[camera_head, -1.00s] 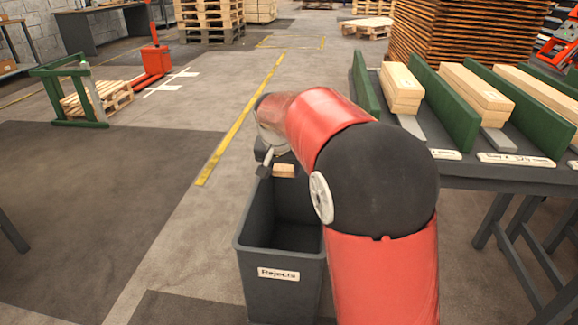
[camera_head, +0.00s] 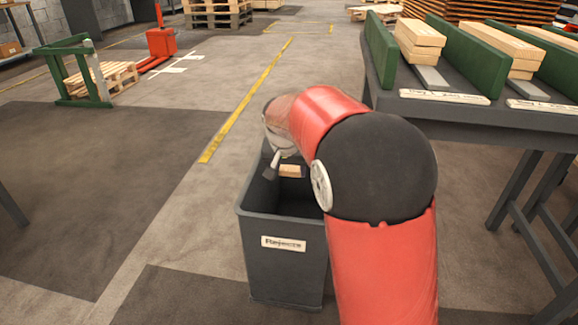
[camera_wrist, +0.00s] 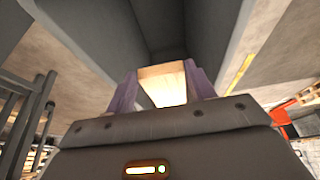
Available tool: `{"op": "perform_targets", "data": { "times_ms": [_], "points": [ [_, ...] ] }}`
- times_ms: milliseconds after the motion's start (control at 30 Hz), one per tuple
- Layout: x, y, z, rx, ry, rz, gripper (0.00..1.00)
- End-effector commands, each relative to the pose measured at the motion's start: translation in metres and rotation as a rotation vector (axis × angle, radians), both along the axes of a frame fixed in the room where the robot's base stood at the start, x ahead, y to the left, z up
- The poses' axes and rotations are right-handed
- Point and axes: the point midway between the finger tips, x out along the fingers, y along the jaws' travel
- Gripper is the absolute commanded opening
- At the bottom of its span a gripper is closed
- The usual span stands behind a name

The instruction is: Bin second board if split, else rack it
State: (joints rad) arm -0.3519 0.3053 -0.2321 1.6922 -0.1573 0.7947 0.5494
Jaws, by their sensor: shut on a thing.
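My gripper (camera_wrist: 165,88) is shut on a wooden board (camera_wrist: 164,82), one finger on each side of it in the wrist view. In the head view the end of the board (camera_head: 291,171) shows pale inside the mouth of the grey bin (camera_head: 284,262) labelled "Rejects". My arm hides part of the bin and most of the gripper. I cannot tell whether the held board is split. Other boards (camera_head: 419,36) lie stacked between green dividers of the rack (camera_head: 455,58) at the upper right.
The rack's dark table (camera_head: 470,113) with its legs stands to the right of the bin. A green frame with a pallet (camera_head: 104,80) and a red pallet jack (camera_head: 161,42) stand at the far left. The floor left of the bin is clear.

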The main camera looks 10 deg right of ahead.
Motion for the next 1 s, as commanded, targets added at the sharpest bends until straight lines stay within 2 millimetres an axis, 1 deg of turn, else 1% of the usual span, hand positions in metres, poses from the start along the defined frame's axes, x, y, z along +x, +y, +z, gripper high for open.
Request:
{"op": "perform_targets", "data": {
  "times_ms": [267, 300, 467, 767, 867, 1000],
  "points": [
    [0.000, 0.000, -0.001, 0.000, -0.002, 0.000, 0.22],
    [0.001, 0.000, -0.001, 0.000, -0.002, 0.000, 0.58],
    [0.000, 0.000, -0.001, 0.000, -0.002, 0.000, 0.79],
    [-0.001, 0.000, 0.000, 0.000, 0.000, 0.000, 0.80],
    [-0.004, 0.002, 0.010, 0.001, -0.002, 0.001, 0.80],
    [-0.012, 0.005, 0.033, 0.003, -0.005, 0.001, 0.80]
  ]
}}
